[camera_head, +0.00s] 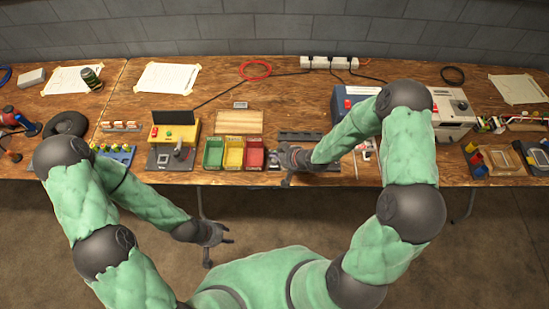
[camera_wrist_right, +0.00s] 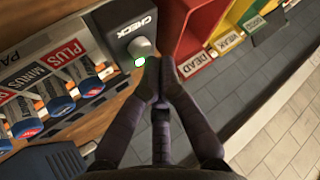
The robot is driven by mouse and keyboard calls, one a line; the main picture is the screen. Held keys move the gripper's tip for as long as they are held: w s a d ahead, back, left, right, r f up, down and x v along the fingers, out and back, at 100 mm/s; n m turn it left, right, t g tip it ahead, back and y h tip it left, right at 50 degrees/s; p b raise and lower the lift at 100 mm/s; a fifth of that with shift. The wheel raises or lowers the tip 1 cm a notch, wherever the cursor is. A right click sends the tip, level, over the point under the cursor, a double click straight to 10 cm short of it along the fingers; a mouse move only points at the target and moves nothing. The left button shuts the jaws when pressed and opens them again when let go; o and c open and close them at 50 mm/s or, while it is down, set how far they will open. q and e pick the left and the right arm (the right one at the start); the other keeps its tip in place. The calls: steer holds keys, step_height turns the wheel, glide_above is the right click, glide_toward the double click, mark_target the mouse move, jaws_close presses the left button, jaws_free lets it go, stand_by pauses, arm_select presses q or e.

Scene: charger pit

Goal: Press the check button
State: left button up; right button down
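The check button (camera_wrist_right: 141,47) is a pale round knob on a dark box (camera_wrist_right: 112,28) labelled CHECK, in the right wrist view. A small green-lit lamp (camera_wrist_right: 140,62) sits just beside it. My right gripper (camera_wrist_right: 160,62) has its fingertips together and empty, right next to the button and lamp; I cannot tell whether they touch. In the head view my right gripper (camera_head: 285,163) is over the bench front, right of the coloured bins, and hides the button. My left gripper (camera_head: 222,235) is open and empty in front of the bench, above the floor.
Red DEAD (camera_wrist_right: 200,40), yellow WEAK (camera_wrist_right: 229,38) and green GOOD (camera_wrist_right: 262,20) bins stand beside the box. A holder with PLUS and MINUS labels (camera_wrist_right: 50,68) and several blue-ended cells is on the other side. A wooden board (camera_head: 238,122) lies behind the bins.

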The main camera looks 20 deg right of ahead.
mark_target(276, 161)
steer(key=shift+r, duration=0.25)
steer(key=shift+r+p, duration=2.05)
steer(key=shift+r, duration=0.5)
steer(key=shift+f, duration=0.15)
steer(key=s+a+f+m+g+b, duration=0.2)
steer(key=s+f, duration=0.5)
steer(key=s, duration=0.4)
steer(key=s+a+f+m+g+h+b, duration=0.1)
steer(key=s+f+g, duration=0.4)
steer(key=s, duration=0.6)
steer(key=shift+a+f+m+b, duration=0.8)
steer(key=shift+a+f+b, duration=0.05)
steer(key=shift+a+f, duration=0.35)
